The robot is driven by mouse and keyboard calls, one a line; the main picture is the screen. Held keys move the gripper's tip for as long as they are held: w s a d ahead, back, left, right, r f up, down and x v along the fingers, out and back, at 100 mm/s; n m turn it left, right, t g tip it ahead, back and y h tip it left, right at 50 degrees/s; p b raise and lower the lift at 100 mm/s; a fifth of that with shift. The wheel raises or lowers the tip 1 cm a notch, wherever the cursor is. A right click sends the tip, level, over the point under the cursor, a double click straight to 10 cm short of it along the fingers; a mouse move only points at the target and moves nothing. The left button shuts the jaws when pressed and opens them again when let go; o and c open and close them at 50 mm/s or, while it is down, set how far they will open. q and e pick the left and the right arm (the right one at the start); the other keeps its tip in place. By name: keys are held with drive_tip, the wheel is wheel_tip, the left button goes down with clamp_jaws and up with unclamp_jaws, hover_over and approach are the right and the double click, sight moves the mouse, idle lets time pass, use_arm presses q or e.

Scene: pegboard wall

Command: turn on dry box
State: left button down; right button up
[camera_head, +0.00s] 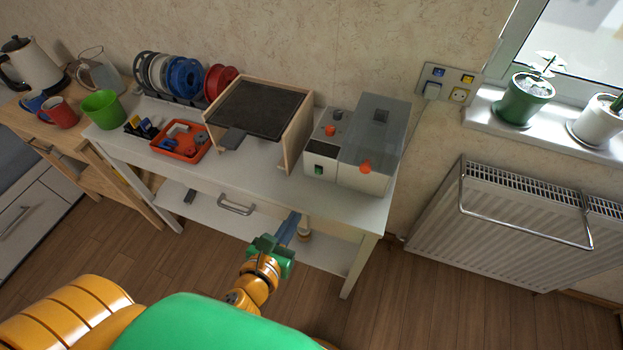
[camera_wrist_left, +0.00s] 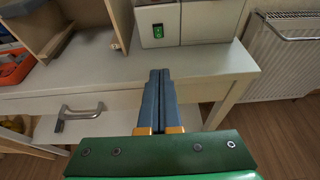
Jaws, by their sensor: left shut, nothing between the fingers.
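The dry box (camera_head: 365,143) is a pale box with a grey translucent lid and orange knobs, standing at the right end of the white table. A green switch (camera_head: 319,169) sits low on its front left; the switch also shows in the left wrist view (camera_wrist_left: 158,31). My left gripper (camera_head: 292,222) is in front of the table's edge, below and short of the dry box. In the left wrist view its two blue-grey fingers (camera_wrist_left: 159,76) are together and empty, pointing toward the box below the switch, apart from it. My right gripper is not in view.
A wooden stand with a dark top (camera_head: 258,108) is left of the dry box. An orange tray (camera_head: 180,140), filament spools (camera_head: 184,77) and a green cup (camera_head: 104,109) are farther left. The drawer handle (camera_head: 236,208) sticks out at the front. A radiator (camera_head: 520,225) is at right.

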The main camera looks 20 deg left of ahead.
use_arm(q)
approach(318, 172)
drive_tip(key=f, duration=0.1)
drive_tip(key=w+f, duration=0.1)
drive_tip(key=f, duration=0.1)
drive_tip(key=shift+f, duration=0.2)
drive_tip(key=w, duration=0.1)
drive_tip(key=w+r+p, duration=0.1)
drive_tip(key=w, duration=0.1)
drive_tip(key=shift+w+d, duration=0.1)
drive_tip(key=shift+w, duration=0.25)
drive_tip(key=shift+w+r, duration=0.15)
drive_tip(key=shift+w, duration=0.35)
